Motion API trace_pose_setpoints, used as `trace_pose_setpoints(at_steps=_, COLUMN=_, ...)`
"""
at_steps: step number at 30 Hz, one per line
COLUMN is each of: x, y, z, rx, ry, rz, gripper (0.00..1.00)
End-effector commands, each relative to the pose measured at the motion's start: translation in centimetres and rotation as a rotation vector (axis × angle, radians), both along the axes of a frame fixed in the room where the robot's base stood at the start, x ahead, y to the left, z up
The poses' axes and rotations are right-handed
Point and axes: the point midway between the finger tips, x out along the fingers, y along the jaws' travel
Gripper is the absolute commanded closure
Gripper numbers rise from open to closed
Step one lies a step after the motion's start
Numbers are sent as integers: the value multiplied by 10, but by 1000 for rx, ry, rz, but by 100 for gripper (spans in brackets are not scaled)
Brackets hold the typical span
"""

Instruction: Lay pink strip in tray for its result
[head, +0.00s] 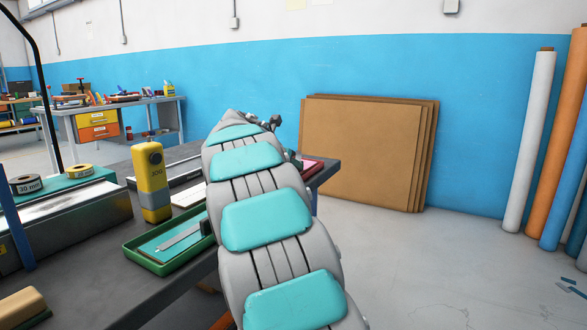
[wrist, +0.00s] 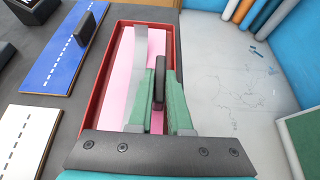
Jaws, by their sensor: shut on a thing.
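In the wrist view, my gripper (wrist: 160,95) has its two green fingers shut on an upright dark tab (wrist: 160,68). The tab is over a red-rimmed tray (wrist: 96,85). Pink material, the pink strip (wrist: 118,88), shows inside this tray on both sides of the fingers. A narrow grey strip (wrist: 141,48) runs over the pink beside the left finger. I cannot tell whether the tab joins the pink or the grey, or whether what I hold touches the tray floor. In the head view, the red tray (head: 314,168) is mostly hidden behind my arm.
A blue board (wrist: 62,58) with a dark tab and a white board (wrist: 27,140) lie left of the red tray. A green tray (head: 135,246) and a yellow JOG block (head: 152,180) stand on the dark bench.

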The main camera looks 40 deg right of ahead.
Motion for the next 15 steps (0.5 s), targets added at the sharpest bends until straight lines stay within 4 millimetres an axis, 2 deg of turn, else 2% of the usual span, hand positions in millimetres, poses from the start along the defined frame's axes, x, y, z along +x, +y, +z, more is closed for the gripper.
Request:
trace_pose_setpoints(at_steps=2, x=1, y=0, z=-7, rx=-2, ry=-1, rz=2, gripper=100)
trace_pose_setpoints(at_steps=13, x=1, y=1, z=-10, rx=-2, ry=-2, rz=3, gripper=100)
trace_pose_setpoints(at_steps=14, x=1, y=1, z=-10, rx=-2, ry=-3, rz=2, gripper=81)
trace_pose_setpoints(at_steps=15, x=1, y=1, z=-10, rx=-2, ry=-3, rz=2, gripper=76)
